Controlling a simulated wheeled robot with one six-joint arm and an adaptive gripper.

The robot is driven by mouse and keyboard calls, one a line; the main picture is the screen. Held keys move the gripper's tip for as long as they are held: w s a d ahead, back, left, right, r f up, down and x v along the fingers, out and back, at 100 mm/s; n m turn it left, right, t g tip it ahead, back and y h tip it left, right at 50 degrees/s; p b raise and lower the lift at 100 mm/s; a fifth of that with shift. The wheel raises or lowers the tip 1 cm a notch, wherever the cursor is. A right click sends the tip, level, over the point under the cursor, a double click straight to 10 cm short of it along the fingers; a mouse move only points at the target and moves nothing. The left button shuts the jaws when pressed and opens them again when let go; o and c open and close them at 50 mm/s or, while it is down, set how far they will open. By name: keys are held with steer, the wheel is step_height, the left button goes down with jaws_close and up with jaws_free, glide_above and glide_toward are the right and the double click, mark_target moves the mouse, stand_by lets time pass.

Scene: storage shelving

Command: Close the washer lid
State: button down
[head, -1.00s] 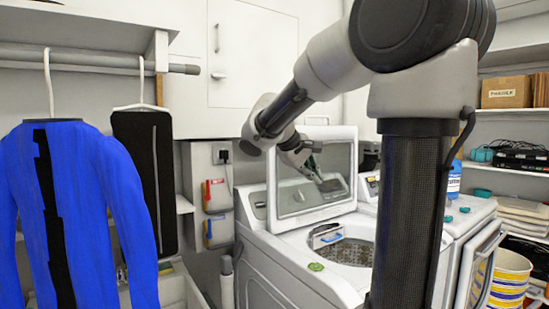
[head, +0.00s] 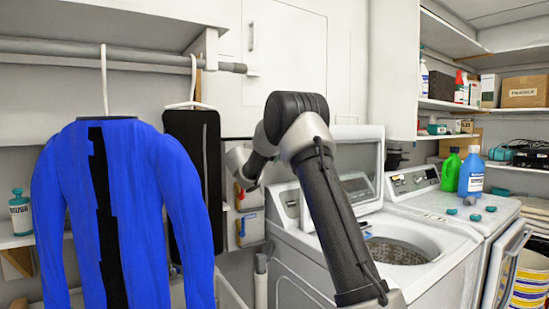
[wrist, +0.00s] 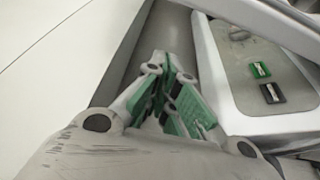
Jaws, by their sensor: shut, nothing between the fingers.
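The washer (head: 300,265) stands right of centre in the head view with its drum opening (head: 395,250) uncovered. Its lid (head: 358,139) stands raised at the back, a white frame around a grey pane; my arm covers its left part. In the wrist view the lid's white frame (wrist: 212,75) and pane (wrist: 240,62) are on the right. My gripper (wrist: 166,68), with green finger pads, is shut and empty just left of the lid, over a grey gap beside a white surface. I cannot tell whether it touches the lid. My arm hides the gripper in the head view.
A blue garment (head: 125,210) and a black one (head: 195,180) hang left of the washer. A second machine (head: 440,205) at right carries a green bottle (head: 451,172) and a blue bottle (head: 471,175). A wall cabinet (head: 285,65) is behind.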

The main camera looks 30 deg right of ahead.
steer(key=shift+s+d, duration=0.7)
steer(key=shift+d, duration=0.2)
steer(key=shift+s+d, duration=0.65)
steer(key=shift+d, duration=0.2)
steer(key=shift+s+r, duration=0.1)
steer(key=shift+s, duration=0.05)
